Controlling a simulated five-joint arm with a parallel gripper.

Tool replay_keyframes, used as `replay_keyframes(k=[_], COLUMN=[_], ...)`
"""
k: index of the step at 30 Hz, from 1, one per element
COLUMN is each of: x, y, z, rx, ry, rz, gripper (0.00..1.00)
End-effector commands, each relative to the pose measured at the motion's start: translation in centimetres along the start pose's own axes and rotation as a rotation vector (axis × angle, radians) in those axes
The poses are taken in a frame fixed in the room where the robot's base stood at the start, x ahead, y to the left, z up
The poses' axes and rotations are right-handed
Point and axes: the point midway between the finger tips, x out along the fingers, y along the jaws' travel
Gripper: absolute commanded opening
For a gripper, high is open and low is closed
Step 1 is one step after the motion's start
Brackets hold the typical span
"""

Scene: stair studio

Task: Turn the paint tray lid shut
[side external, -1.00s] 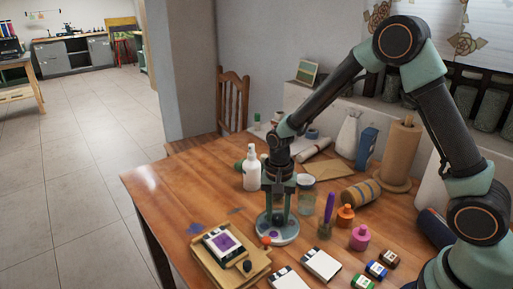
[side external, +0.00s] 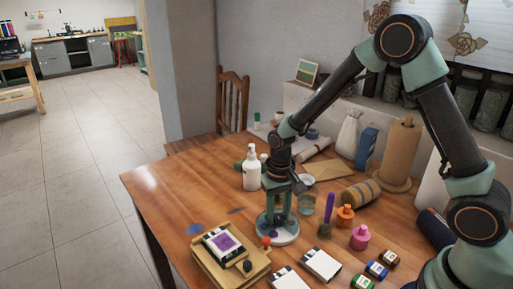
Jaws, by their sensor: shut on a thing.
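The round pale paint tray (side external: 290,238) sits on the wooden table, with purple showing on it between my fingers. My gripper (side external: 278,222) points straight down over the tray, its fingertips low against its top. It is shut on the lid, though the lid's edge cannot be told apart from the tray at this size. The fingers hide the middle of the tray, so the lid's exact angle is not clear.
A wooden board with a purple print block (side external: 222,242) lies close at the left. A white bottle (side external: 252,168) stands behind left; a glass jar (side external: 306,205), brush (side external: 328,215) and orange bottle (side external: 345,217) stand right. White cards (side external: 321,264) lie in front.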

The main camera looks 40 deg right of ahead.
Motion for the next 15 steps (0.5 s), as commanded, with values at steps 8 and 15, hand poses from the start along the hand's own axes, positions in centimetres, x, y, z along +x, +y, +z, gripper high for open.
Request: replay_keyframes(k=[8,15], x=[-0.05,-0.06], y=[-0.18,-0.22], z=[-0.05,-0.07], rx=[-0.245,-0.401], ry=[0.012,0.019], rz=[-0.004,-0.005], gripper=[0.0,0.0])
